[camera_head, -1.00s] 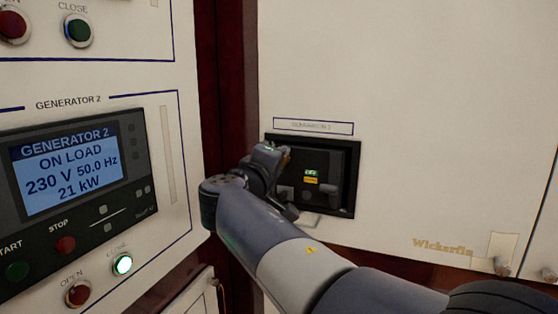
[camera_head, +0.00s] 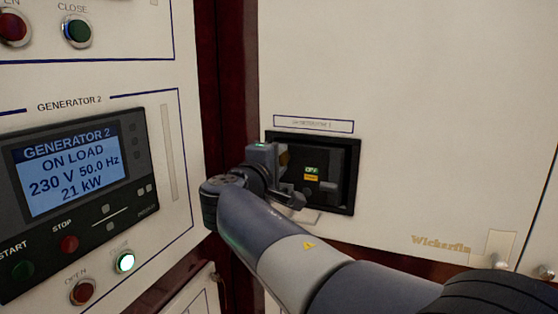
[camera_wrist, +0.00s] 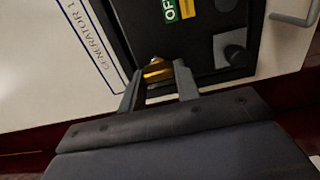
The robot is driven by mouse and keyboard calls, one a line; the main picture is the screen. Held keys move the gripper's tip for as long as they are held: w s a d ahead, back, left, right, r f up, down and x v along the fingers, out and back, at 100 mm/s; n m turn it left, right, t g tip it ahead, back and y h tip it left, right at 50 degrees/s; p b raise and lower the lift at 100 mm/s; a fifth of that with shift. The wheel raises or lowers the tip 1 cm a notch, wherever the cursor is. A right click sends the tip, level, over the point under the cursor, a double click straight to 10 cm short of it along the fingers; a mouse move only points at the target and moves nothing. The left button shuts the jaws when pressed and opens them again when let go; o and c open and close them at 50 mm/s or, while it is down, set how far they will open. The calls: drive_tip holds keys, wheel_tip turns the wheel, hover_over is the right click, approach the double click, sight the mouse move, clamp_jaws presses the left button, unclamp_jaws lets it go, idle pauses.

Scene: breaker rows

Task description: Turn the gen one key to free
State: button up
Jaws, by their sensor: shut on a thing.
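The generator 1 breaker (camera_head: 348,178) sits in a dark recessed frame in the white panel, under a blue-bordered label. Its green indicator (camera_head: 311,170) reads OFF, above a small yellow tag. My gripper (camera_wrist: 158,70) is at the breaker's end nearest the GENERATOR 1 label in the wrist view, its two fingers closed about a brass-coloured key (camera_wrist: 157,75). The fingers hide part of the key, so its exact angle is hard to tell. In the head view my gripper (camera_head: 287,163) covers the breaker's left side.
The generator 2 panel (camera_head: 77,165) stands at the left, its screen showing ON LOAD. A black knob (camera_wrist: 235,55) sticks out of the breaker beside my gripper. A metal handle (camera_wrist: 295,12) lies near the frame.

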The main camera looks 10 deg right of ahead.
drive_tip(key=o, duration=1)
drive_tip(key=v, duration=1.1)
drive_tip(key=shift+w+d, duration=0.1)
drive_tip(key=shift+w, duration=0.05)
drive_tip(key=x, duration=1)
drive_tip(key=shift+w+d, duration=0.2)
drive_tip(key=shift+w, duration=0.05)
